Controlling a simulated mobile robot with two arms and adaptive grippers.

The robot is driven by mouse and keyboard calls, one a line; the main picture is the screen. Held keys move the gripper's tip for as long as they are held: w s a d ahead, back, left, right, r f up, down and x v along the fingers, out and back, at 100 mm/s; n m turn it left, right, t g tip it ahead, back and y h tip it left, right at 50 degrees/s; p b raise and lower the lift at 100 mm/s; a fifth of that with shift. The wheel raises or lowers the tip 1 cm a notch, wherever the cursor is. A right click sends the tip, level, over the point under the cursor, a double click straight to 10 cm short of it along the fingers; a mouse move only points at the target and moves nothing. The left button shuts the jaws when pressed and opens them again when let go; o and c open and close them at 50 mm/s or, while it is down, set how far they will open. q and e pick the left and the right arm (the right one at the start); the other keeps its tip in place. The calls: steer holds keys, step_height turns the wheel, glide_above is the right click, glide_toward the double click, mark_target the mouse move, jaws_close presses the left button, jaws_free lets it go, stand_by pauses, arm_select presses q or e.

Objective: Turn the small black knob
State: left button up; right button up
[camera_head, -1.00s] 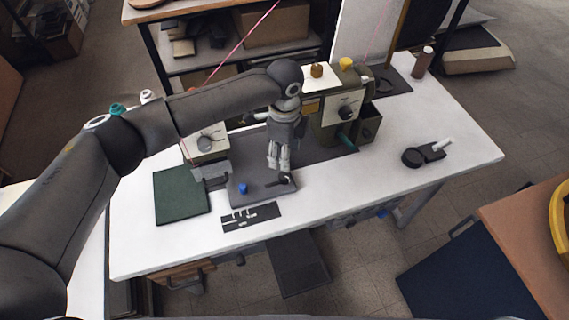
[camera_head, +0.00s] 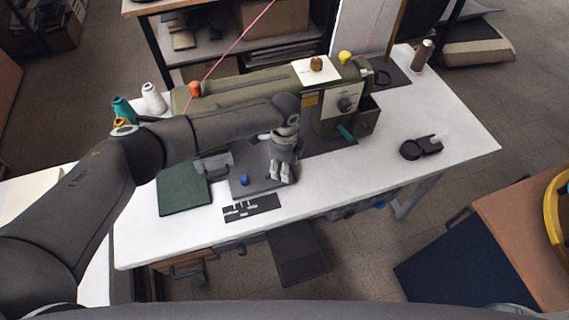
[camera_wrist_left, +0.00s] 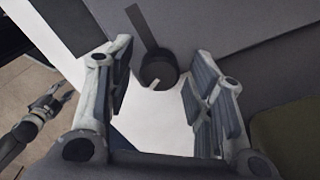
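A small black knob (camera_wrist_left: 158,70) with a dark flat bar and a pale pointer shows in the left wrist view, between and beyond the fingertips. My left gripper (camera_wrist_left: 155,85) is open around empty space, with its two fingers well apart. Contact with the knob cannot be seen. In the head view, my left gripper (camera_head: 282,175) points down over the right part of the grey plate (camera_head: 262,185) and hides the knob. An arm with a gripper, seemingly my right one (camera_wrist_left: 45,108), shows small at the left of the wrist view; its finger state is unclear.
A blue knob (camera_head: 245,180), a green pad (camera_head: 184,188) and a dark strip (camera_head: 252,208) lie nearby.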

arm_select(q)
steer(key=c, duration=0.5)
steer(key=shift+c, duration=1.4)
arm_select(e)
steer(key=shift+s, duration=0.45)
arm_select(q)
steer(key=shift+n, duration=0.4)
arm_select(e)
steer(key=shift+w+a+r, duration=0.1)
steer(key=shift+a+r, duration=0.05)
steer(key=shift+r, duration=0.05)
arm_select(q)
steer(key=shift+r+n+p, duration=0.1)
steer(key=shift+n+p, duration=0.7)
steer(key=shift+n, duration=0.2)
steer(key=n+p, duration=0.3)
steer(key=n, duration=0.3)
steer(key=n+p, duration=0.2)
steer(key=n, duration=0.3)
steer(key=shift+n+p, duration=0.35)
steer(key=shift+n, duration=0.05)
steer(key=shift+n+p, duration=0.75)
steer(key=shift+n, duration=1.45)
arm_select(e)
step_height(320, 180, up, 8)
steer(key=shift+r, duration=0.15)
steer(key=shift+w, duration=0.1)
